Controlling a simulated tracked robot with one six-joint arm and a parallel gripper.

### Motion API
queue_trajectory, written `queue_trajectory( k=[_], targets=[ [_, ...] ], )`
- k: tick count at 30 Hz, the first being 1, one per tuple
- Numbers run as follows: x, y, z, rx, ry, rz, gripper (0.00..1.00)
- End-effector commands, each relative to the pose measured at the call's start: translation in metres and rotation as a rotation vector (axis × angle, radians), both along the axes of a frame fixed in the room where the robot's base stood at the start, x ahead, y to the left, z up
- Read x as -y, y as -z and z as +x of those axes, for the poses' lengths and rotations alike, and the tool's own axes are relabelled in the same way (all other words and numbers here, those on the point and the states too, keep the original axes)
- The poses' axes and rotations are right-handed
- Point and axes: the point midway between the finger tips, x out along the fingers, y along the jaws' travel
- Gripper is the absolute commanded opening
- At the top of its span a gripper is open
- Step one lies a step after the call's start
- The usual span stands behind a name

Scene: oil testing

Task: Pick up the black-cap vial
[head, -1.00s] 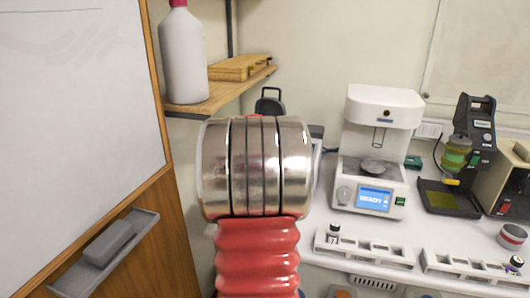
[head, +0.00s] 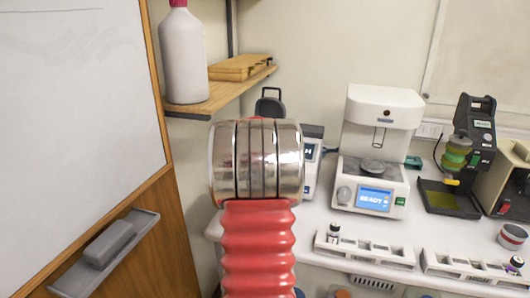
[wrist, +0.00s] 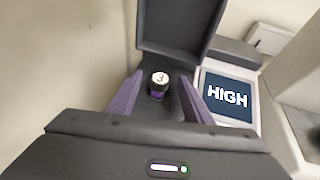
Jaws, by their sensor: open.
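A vial with a black cap (wrist: 158,80) stands upright in the dark device with a raised lid (wrist: 178,28) in the wrist view. The cap top is white with a "3" on it, and a bit of purple shows below the cap. My gripper (wrist: 160,70) is open, with one purple finger on each side of the vial. I cannot tell whether the fingers touch it. In the head view, my arm hides the gripper and this vial. Another dark-capped vial (head: 334,232) stands in the left white rack (head: 375,251), and one (head: 515,265) at the right rack (head: 455,265).
The device's screen (wrist: 227,97) reads "HIGH". A white instrument (head: 375,150) showing "READY" stands right of it on the bench. A black stand (head: 468,150) is further right. A shelf (head: 225,92) with a white bottle (head: 183,58) is at the left wall, beside a whiteboard (head: 75,100).

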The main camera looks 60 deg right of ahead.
Motion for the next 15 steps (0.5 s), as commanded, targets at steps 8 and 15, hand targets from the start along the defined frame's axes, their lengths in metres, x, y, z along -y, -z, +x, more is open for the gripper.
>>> queue_trajectory(
  k=[8, 15],
  targets=[
    [-0.0001, 0.0, 0.0, 0.0, 0.0, 0.0, 0.32],
    [-0.0002, -0.0001, -0.0001, 0.0, 0.0, 0.0, 0.15]
  ],
)
